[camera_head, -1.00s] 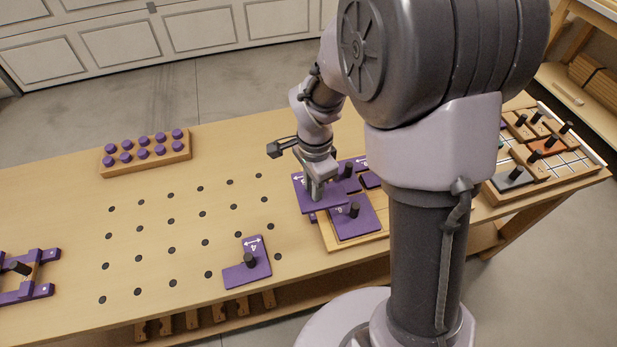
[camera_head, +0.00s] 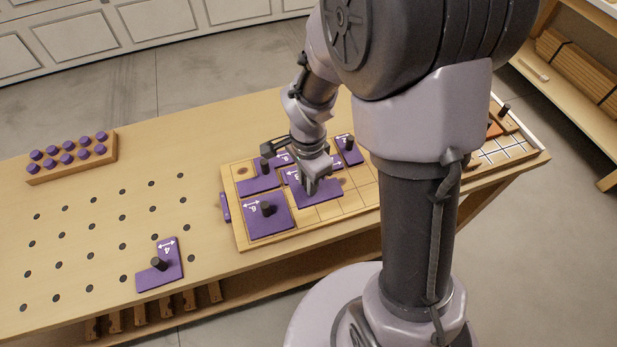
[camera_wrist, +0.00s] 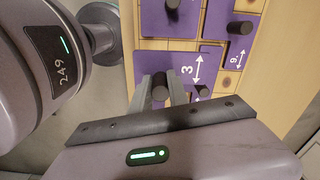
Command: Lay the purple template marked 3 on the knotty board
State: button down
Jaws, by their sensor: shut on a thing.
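The purple template marked 3 (camera_head: 318,198) is in my gripper (camera_head: 311,188), over the middle of the knotty board (camera_head: 352,203). In the wrist view the fingers (camera_wrist: 161,88) are shut on its dark peg, and the 3 with its arrow shows on the template (camera_wrist: 203,68). I cannot tell whether it touches the board or hangs just above it. The knotty board is light wood with grid lines and dark knots. Several other purple templates lie on it, including one marked 6 (camera_head: 268,222) at front left and one (camera_head: 350,156) at the back right.
A purple template marked 4 (camera_head: 172,272) lies on the bench left of the board. A rack of purple knobs (camera_head: 70,158) stands at the back left. A gridded tray (camera_head: 500,150) is at the right end. The board's right part shows bare cells.

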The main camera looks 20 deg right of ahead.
notch_tip(320, 180, down, 7)
jog(key=b, duration=0.6)
jog(key=shift+b, duration=0.4)
jog(key=shift+f+b, duration=0.3)
jog(key=shift+b, duration=0.1)
dwell(0.7)
jog(key=shift+f, duration=0.15)
jog(key=shift+f+b, duration=0.15)
jog(key=shift+b, duration=0.2)
jog(key=shift+f+b, duration=0.35)
jog(key=shift+b, duration=0.05)
jog(key=shift+f+b, duration=0.2)
jog(key=shift+b, duration=0.1)
dwell(0.9)
jog(key=c, duration=0.8)
grip_release()
